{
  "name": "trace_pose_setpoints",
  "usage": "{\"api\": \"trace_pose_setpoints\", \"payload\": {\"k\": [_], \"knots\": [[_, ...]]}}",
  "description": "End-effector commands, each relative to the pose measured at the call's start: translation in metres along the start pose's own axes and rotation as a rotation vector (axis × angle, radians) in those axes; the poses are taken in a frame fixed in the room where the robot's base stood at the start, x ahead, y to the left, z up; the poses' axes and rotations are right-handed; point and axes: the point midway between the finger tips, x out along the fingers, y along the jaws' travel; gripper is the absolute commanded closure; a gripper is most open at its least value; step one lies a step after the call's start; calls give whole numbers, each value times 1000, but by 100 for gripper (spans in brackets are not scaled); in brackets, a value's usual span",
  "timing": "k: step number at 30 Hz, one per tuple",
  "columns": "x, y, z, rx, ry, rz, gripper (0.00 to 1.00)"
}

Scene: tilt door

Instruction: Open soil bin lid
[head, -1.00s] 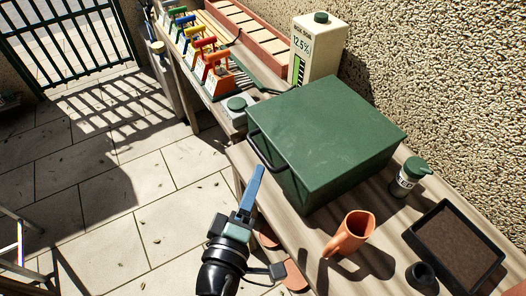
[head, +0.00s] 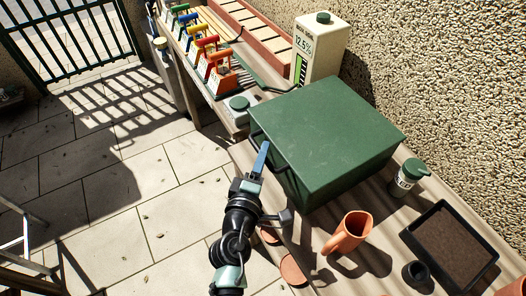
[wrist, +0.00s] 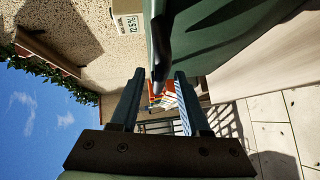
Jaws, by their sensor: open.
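The green soil bin (head: 330,140) stands on the wooden bench with its flat lid (head: 325,125) shut. My gripper (head: 263,150) is at the bin's front left, close to the handle. In the wrist view, my gripper (wrist: 159,73) is open, and the handle's dark bar shows between its two fingertips. I cannot tell whether either finger touches it.
Colourful-handled tools (head: 205,50) are at the back left. The paved floor left is open.

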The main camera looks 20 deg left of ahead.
Motion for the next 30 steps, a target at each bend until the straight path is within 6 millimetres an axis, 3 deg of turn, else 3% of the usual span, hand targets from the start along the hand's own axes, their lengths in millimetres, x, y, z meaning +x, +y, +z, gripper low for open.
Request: {"api": "trace_pose_setpoints", "payload": {"k": [13,21,30], "knots": [[11,0,0,1,0,0,54],[11,0,0,1,0,0,100],[11,0,0,1,0,0,100]]}}
